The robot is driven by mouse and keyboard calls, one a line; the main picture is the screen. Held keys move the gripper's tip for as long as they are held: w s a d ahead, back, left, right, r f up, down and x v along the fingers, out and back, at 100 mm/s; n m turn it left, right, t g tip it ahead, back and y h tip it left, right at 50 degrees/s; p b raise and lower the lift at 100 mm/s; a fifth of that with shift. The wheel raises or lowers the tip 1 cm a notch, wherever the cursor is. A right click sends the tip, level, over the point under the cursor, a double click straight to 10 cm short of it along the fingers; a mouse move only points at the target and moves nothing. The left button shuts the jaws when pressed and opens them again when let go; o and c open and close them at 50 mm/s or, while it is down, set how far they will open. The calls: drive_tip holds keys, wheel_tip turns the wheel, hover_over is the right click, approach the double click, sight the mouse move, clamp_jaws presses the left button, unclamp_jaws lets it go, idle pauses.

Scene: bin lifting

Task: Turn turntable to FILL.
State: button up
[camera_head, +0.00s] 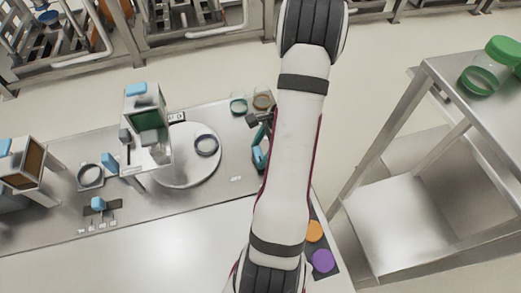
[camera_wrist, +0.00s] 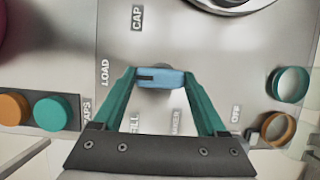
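My gripper (camera_wrist: 160,75) has two teal fingers, set apart, with a blue knob (camera_wrist: 160,78) between their tips in the wrist view. The knob is a short bar with a dark mark near its left end. The tips meet the knob's two ends in the picture; whether they press on it I cannot tell. In the head view, the round pale turntable (camera_head: 186,170) carries a dark ring (camera_head: 206,145). My arm hides most of the gripper there.
A teal ring (camera_wrist: 290,84) and an orange-brown ring (camera_wrist: 277,128) lie right of the gripper. Orange (camera_wrist: 14,109) and teal (camera_wrist: 50,113) caps sit on the left. In the head view, a boxy station (camera_head: 146,120) stands at the turntable's left, and a steel table (camera_head: 455,85) stands at right.

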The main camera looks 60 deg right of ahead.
drive_tip(key=c, duration=0.8)
drive_tip(key=shift+n, duration=0.3)
drive_tip(key=n+g, duration=0.1)
drive_tip(key=n, duration=0.2)
drive_tip(key=n+g+y, duration=0.1)
drive_tip(key=n, duration=0.2)
drive_tip(key=shift+w+d, duration=0.15)
drive_tip(key=shift+d, duration=0.05)
drive_tip(key=n+g, duration=0.1)
drive_tip(key=n, duration=0.2)
drive_tip(key=n+g, duration=0.1)
drive_tip(key=n, duration=0.2)
drive_tip(key=shift+w+g, duration=0.15)
drive_tip(key=shift+g, duration=0.15)
drive_tip(key=shift+n, duration=0.3)
drive_tip(key=o, duration=1.3)
drive_tip(key=v, duration=1.5)
drive_tip(key=shift+w+d+r, duration=0.15)
drive_tip(key=shift+w+r, duration=0.05)
drive_tip(key=shift+r, duration=0.15)
